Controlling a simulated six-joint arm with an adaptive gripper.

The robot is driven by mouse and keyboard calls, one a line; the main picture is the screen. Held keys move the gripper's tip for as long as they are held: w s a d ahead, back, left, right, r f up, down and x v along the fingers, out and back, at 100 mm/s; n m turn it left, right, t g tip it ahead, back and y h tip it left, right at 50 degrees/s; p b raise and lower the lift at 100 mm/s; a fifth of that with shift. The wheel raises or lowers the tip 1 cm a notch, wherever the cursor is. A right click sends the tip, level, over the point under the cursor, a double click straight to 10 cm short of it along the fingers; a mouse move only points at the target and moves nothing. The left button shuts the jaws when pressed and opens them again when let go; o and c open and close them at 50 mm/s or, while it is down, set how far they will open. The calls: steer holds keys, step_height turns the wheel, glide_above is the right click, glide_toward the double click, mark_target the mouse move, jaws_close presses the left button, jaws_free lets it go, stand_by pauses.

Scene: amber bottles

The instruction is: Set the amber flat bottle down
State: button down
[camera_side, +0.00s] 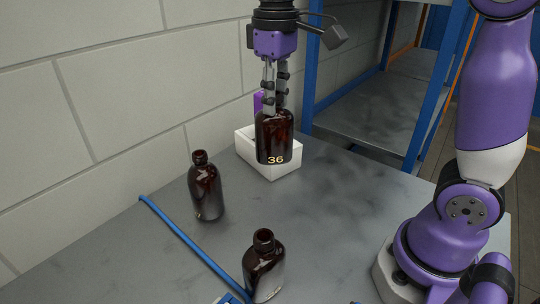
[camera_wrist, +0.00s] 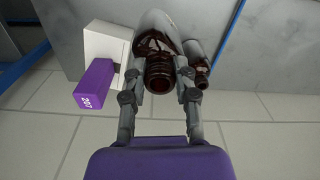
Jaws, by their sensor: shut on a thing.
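The amber flat bottle (camera_side: 275,138) is dark brown, carries the number 36 and hangs upright from my gripper (camera_side: 274,98). My gripper is shut on its neck. In the wrist view the bottle's ribbed neck (camera_wrist: 159,76) sits between the two fingertips of my gripper (camera_wrist: 160,92). In the side view the bottle overlaps the white box (camera_side: 254,158), its base appearing above the tabletop; the exact gap is hard to tell. In the wrist view the box (camera_wrist: 104,42) lies to the left of the bottle.
A purple block (camera_wrist: 96,86) rises from the white box. Two other dark bottles stand on the grey table (camera_side: 330,215), one at left (camera_side: 206,190) and one in front (camera_side: 264,270). A blue strip (camera_side: 190,242) runs along the table. A block wall stands behind; the table's middle right is clear.

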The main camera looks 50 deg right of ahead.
steer(key=w+a+f+n, duration=0.2)
steer(key=a+n, duration=0.7)
steer(key=a, duration=1.3)
step_height(320, 180, down, 11)
steer(key=a, duration=0.1)
steer(key=shift+r, duration=0.2)
steer(key=shift+f, duration=0.1)
steer(key=c, duration=0.6)
jaws_free()
